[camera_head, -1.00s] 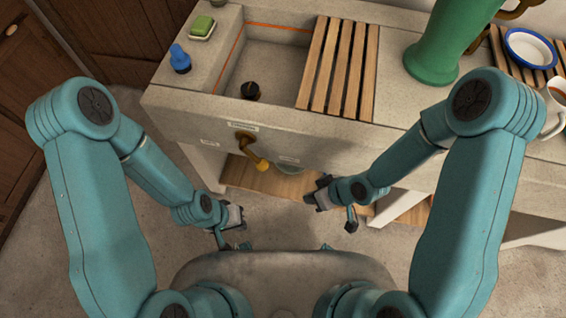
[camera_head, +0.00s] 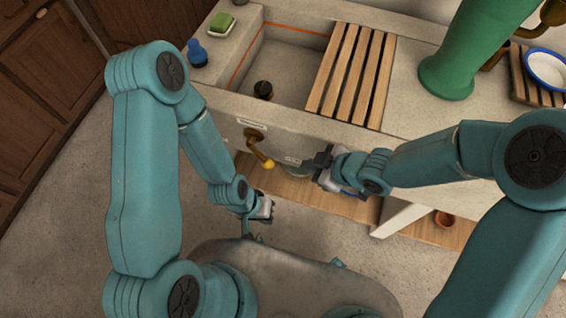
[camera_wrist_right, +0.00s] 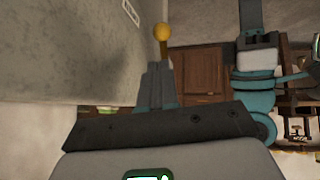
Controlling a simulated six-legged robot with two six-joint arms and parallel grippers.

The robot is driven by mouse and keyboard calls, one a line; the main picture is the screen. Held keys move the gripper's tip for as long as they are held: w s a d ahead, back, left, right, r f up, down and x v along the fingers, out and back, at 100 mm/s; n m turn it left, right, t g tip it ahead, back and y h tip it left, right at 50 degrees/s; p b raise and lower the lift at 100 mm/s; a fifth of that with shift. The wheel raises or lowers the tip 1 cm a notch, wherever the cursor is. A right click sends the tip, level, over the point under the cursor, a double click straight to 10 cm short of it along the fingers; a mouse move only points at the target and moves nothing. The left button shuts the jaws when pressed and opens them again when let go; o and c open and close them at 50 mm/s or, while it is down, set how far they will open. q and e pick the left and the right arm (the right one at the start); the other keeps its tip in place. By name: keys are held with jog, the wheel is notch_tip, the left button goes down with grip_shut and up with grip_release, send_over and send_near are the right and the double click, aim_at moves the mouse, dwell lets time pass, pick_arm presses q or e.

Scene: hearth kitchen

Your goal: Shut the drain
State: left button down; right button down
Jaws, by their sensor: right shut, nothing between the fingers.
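The stone sink (camera_head: 222,85) has a dark round drain piece (camera_head: 263,90) on its basin floor. On the sink's front face a brass lever (camera_head: 257,146) slants down to the right and ends in a yellow knob (camera_head: 269,164). A small label sits above the lever and another to its right. My right gripper (camera_head: 324,157) is shut and empty, to the right of the knob and apart from it. In the right wrist view the yellow knob (camera_wrist_right: 162,32) shows beyond the closed fingertips (camera_wrist_right: 157,68). My left gripper (camera_head: 264,208) hangs below the lever; its jaws are unclear.
A slatted wooden rack (camera_head: 350,75) covers the basin's right part. A blue bottle (camera_head: 197,53) and green soap (camera_head: 221,22) stand on the left rim. A green pump body (camera_head: 475,50) stands at right. A wooden shelf (camera_head: 310,195) lies under the sink.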

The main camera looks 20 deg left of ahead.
jog(key=shift+s+a, duration=0.1)
jog(key=shift+a, duration=0.1)
jog(key=b, duration=0.2)
send_near(272, 164)
jog(key=x, duration=0.7)
dwell(0.3)
